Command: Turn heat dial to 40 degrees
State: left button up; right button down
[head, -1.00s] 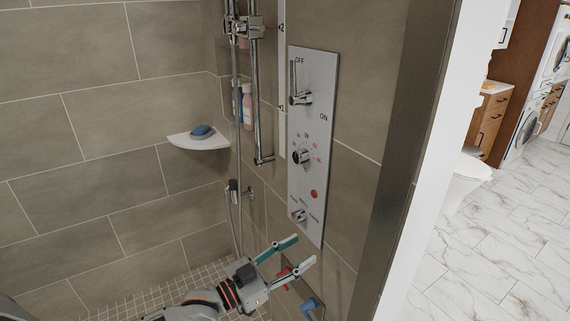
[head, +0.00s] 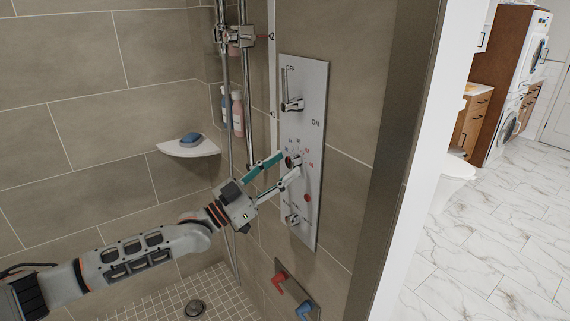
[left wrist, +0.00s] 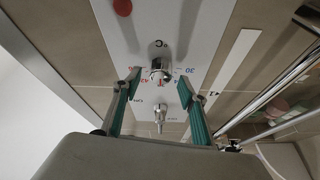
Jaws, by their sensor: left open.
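The heat dial (head: 294,160) is a chrome knob on the metal shower panel (head: 310,80), with small blue and red numbers around it. It also shows in the left wrist view (left wrist: 160,68), below a °C mark; the numbers there are inverted and its exact setting is hard to read. My left gripper (head: 289,163) is open, its teal-lined fingers reaching to the panel at the dial. In the left wrist view my left gripper (left wrist: 159,82) has a finger on either side of the dial, with visible gaps. My right gripper is out of view.
The OFF/ON lever (head: 292,104) is above the dial, and a red button (head: 307,198) and a smaller lever (head: 292,219) are below. Red (head: 279,281) and blue (head: 304,309) handles sit lower. Chrome shower rails (head: 246,110) stand left of the panel.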

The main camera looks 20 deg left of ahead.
pick_arm(q)
jog(key=shift+w+d+r, duration=0.2)
jog(key=shift+w+d, duration=0.2)
jog(key=shift+w, duration=0.1)
jog(key=c, duration=1.1)
jog(key=shift+a+f+m+g+h+b, duration=0.1)
jog(key=shift+m+g+h+b, duration=0.55)
jog(key=shift+m, duration=0.75)
jog(key=shift+m+g+h+b, duration=0.4)
jog(key=shift+m+g, duration=0.15)
jog(key=shift+m, duration=1.05)
jog(key=o, duration=1.1)
